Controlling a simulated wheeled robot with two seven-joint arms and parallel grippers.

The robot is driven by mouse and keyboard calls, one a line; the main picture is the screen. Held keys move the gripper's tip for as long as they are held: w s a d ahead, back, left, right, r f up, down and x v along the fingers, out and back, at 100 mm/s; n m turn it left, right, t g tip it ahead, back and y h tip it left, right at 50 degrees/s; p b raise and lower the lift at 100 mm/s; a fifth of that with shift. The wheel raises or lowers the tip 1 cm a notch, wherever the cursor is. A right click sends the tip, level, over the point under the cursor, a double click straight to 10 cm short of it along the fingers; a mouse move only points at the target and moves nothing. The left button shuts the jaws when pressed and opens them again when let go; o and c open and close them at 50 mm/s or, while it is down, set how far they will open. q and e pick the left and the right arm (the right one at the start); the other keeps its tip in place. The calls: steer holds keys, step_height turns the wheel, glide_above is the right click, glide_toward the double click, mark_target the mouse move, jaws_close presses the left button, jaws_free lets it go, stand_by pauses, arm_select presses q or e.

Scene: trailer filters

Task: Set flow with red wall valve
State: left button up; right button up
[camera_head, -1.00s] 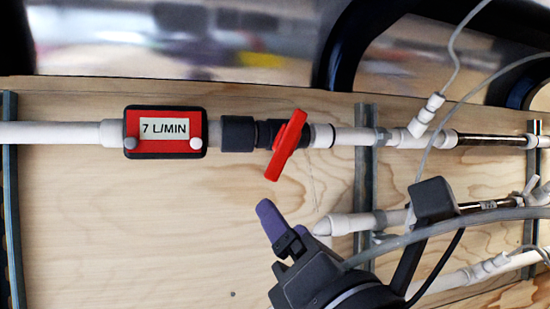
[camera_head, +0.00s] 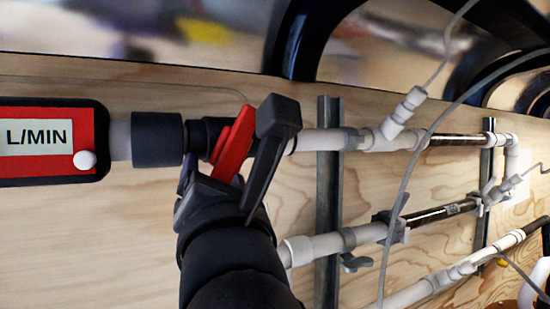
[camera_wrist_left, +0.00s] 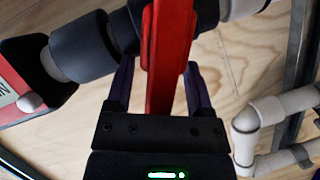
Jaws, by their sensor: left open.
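The red wall valve handle (camera_head: 234,143) is a flat lever on a dark valve body in the upper white pipe. It slants, its top to the right, in the head view. My left gripper (camera_head: 212,174) comes up from below and is open, with its purple fingers mostly hidden there. In the left wrist view the red handle (camera_wrist_left: 168,50) runs between the two fingers of the left gripper (camera_wrist_left: 160,88), with a finger on each side. Contact cannot be told. The red flow meter (camera_head: 88,120) at the left shows "L/MIN"; its number is cut off. My right gripper is not in view.
A grey vertical rail (camera_head: 328,200) stands right of the valve. A second pipe (camera_head: 315,247) runs below it, and a thin grey hose (camera_head: 405,190) hangs in front. The plywood wall (camera_head: 90,240) is bare below the flow meter.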

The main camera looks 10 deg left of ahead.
arm_select(q)
steer(key=shift+r, duration=0.1)
steer(key=shift+w, duration=0.1)
jaws_close()
stand_by(1.3)
